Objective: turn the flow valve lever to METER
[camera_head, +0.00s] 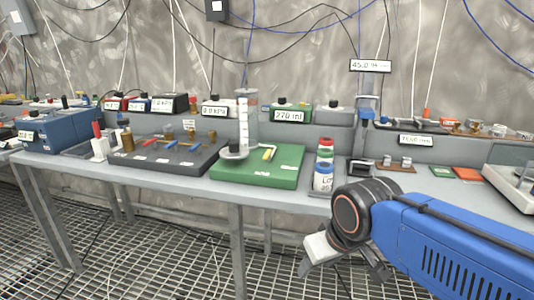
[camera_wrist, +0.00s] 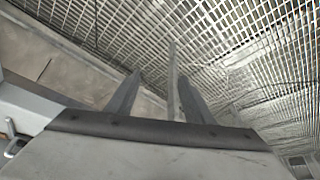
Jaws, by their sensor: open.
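A green base (camera_head: 285,168) on the bench in the head view carries a clear graduated cylinder (camera_head: 247,120), a round grey piece and a small yellow lever (camera_head: 267,153). I take this yellow lever for the flow valve lever, but no METER mark is readable. A dark board (camera_head: 150,160) to its left holds several brass fittings and small handles. My gripper (camera_head: 345,262) hangs in front of the bench, right of and below the green base, well apart from it. In the wrist view my gripper (camera_wrist: 160,92) is open with nothing between its fingers.
A stack of red, white and blue-labelled jars (camera_head: 324,168) stands right of the green base, near my arm. A blue box (camera_head: 55,130) is at the far left. A display reading 270 ml (camera_head: 290,115) stands behind.

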